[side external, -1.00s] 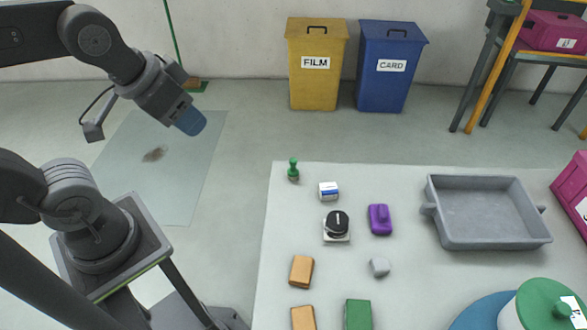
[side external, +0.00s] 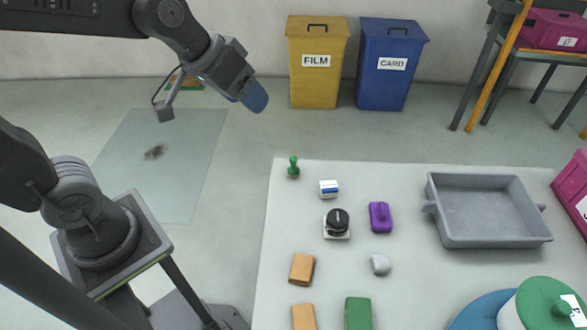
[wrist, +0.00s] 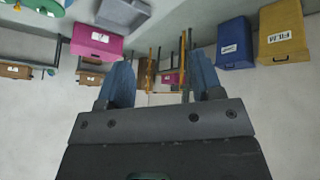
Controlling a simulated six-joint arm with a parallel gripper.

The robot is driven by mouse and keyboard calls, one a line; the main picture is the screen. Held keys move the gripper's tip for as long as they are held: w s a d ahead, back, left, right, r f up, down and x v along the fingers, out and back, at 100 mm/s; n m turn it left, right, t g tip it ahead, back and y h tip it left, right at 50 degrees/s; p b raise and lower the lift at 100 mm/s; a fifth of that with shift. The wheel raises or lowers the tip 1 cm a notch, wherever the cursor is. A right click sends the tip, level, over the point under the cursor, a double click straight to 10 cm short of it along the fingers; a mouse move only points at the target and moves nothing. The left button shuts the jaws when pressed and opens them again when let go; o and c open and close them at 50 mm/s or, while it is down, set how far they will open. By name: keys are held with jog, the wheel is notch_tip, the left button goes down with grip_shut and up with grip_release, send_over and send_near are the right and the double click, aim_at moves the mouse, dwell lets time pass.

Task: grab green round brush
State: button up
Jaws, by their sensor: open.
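A small green object with a knobbed handle and a round base (side external: 293,168) stands upright at the back left corner of the table in the side view. It looks like the green round brush, though its underside is hidden. My gripper (side external: 255,98) is in the air to the left of and above it, blue fingers angled down and right. In the wrist view my gripper (wrist: 162,78) shows its two blue fingers spread with nothing between them. The green object cannot be made out in the wrist view.
Near it on the pale table (side external: 410,300) are a white-and-blue block (side external: 328,189), a black knob (side external: 337,221) and a purple item (side external: 380,218). A grey tray (side external: 487,242) stands right. Yellow (side external: 317,85) and blue (side external: 388,85) bins stand behind.

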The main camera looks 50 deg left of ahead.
jog(key=w+f+n, duration=0.2)
jog(key=w+f, duration=0.2)
jog(key=w, duration=0.7)
jog(key=n+g+y, duration=0.2)
jog(key=n+y, duration=0.4)
send_over(293, 159)
jog(key=s+d, duration=0.3)
jog(key=s, duration=0.1)
notch_tip(293, 159, down, 31)
jog(key=x, duration=0.7)
jog(key=shift+s, duration=0.1)
jog(key=shift+w+d+x, duration=0.1)
jog(key=shift+w+x, duration=0.1)
jog(key=shift+x, duration=1.35)
jog(key=shift+w+d+x, duration=0.15)
jog(key=shift+w+x, duration=0.05)
jog(key=shift+x, duration=1.3)
jog(key=c, duration=1)
